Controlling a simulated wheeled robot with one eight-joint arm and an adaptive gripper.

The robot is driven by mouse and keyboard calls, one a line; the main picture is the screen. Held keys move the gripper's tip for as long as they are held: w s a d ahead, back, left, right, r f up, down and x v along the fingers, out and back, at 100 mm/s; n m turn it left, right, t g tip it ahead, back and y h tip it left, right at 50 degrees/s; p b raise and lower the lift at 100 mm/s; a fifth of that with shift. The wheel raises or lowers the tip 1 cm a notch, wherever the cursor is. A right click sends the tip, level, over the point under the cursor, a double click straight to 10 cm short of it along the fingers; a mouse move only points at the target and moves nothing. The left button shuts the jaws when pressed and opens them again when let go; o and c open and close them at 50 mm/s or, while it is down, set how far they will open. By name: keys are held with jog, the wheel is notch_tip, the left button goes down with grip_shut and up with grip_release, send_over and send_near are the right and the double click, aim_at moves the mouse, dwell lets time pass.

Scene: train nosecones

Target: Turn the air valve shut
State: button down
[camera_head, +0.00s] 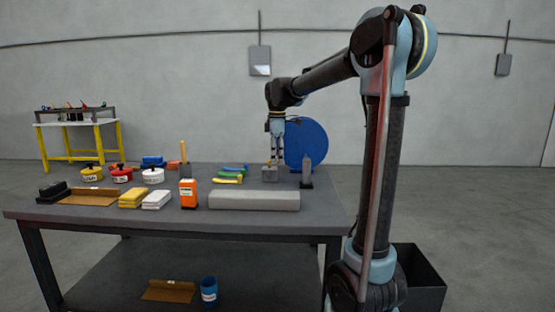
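My gripper (274,161) points straight down over the right part of the table. Its fingertips are at or just above a small grey block-like fitting (270,174). I cannot tell whether they touch it, or whether the fingers are open or closed on something. A big blue disc (307,146) stands upright just behind and to the right of the gripper. I cannot make out an air valve handle for certain; the small fitting under the fingers may be part of it, but it is too small to read.
On the dark table (100,218) lie a long grey bar (254,200), an orange box (188,194), yellow pads (133,198), white pads (157,199) and several small pots. A dark upright piece (307,174) stands right of the gripper. A black bin (421,279) is on the floor.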

jog(key=shift+m, duration=0.3)
jog(key=m, duration=0.2)
jog(key=s+m, duration=0.1)
jog(key=m, duration=0.1)
jog(key=shift+a+m, duration=0.15)
jog(key=shift+m, duration=0.15)
jog(key=m, duration=0.3)
jog(key=s+a+m, duration=0.1)
jog(key=m, duration=0.3)
jog(key=a+m, duration=0.1)
jog(key=m, duration=0.1)
jog(key=shift+s, duration=0.25)
jog(key=shift+a+m, duration=0.2)
jog(key=shift+m, duration=0.7)
jog(key=shift+a+m, duration=0.2)
jog(key=shift+m, duration=0.7)
jog(key=c, duration=1.6)
grip_release()
jog(key=shift+s, duration=0.1)
